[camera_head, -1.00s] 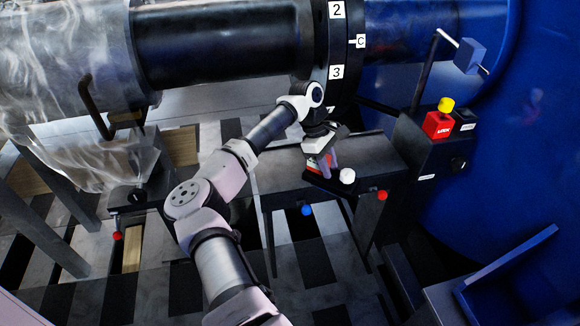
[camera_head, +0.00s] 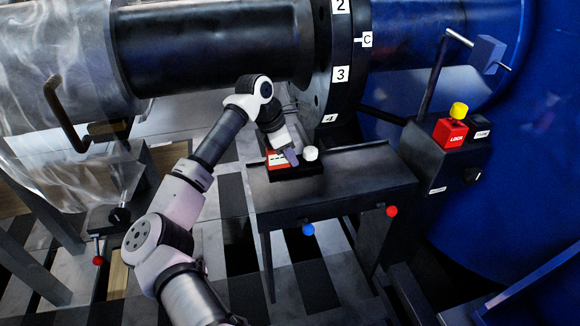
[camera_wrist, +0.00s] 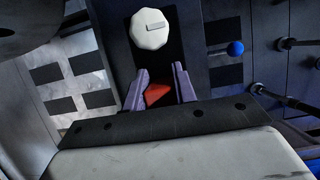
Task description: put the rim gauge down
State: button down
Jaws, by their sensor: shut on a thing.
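The rim gauge (camera_head: 300,172) is a dark flat plate with a round white knob and a red block with a white label. My gripper (camera_head: 289,156) is shut on it at the back left of the dark bench (camera_head: 355,183). The plate looks about level at the bench top; I cannot tell whether it touches. In the wrist view my purple fingers (camera_wrist: 162,90) stand either side of the gauge's red block (camera_wrist: 157,95). The white knob (camera_wrist: 149,29) shows beyond them. The gauge's underside is hidden.
A large dark flange (camera_head: 340,90) with numbered tags hangs just behind the bench. A control box (camera_head: 445,160) with a red block and yellow knob stands to the right. Red (camera_head: 391,211) and blue (camera_head: 308,229) knobs stick out at the bench front. The bench's right part is clear.

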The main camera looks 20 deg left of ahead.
aim_at(290, 166)
jog(key=shift+f, duration=2)
jog(key=shift+f, duration=0.1)
jog(key=c, duration=1.6)
grip_release()
jog(key=shift+f, duration=0.2)
jog(key=o, duration=0.5)
jog(key=shift+r, duration=0.1)
jog(key=v, duration=1.2)
jog(key=shift+r, duration=0.1)
